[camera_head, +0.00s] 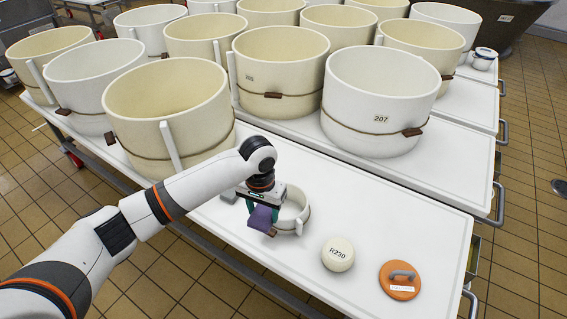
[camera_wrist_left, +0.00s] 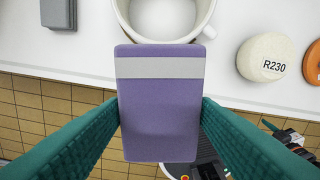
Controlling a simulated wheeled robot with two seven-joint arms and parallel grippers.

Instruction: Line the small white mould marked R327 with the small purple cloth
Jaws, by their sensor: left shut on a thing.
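My left gripper (camera_head: 262,212) is shut on the small purple cloth (camera_head: 260,219), which also shows in the left wrist view (camera_wrist_left: 160,110) as a flat purple piece with a grey band, between the teal fingers. The small white mould (camera_head: 293,210) stands upright near the table's front edge. In the head view the gripper and cloth cover its left part. In the left wrist view the cloth lies just in front of the mould's open top (camera_wrist_left: 165,20) and overlaps its near rim; whether they touch is unclear. No R327 mark is readable. A dark, teal-tipped part, perhaps my right gripper (camera_wrist_left: 283,137), shows small at lower right.
Large moulds, one marked 207 (camera_head: 378,100), crowd the back. A grey block (camera_wrist_left: 58,14) lies left of the mould. Bare white tabletop (camera_head: 390,210) lies between.

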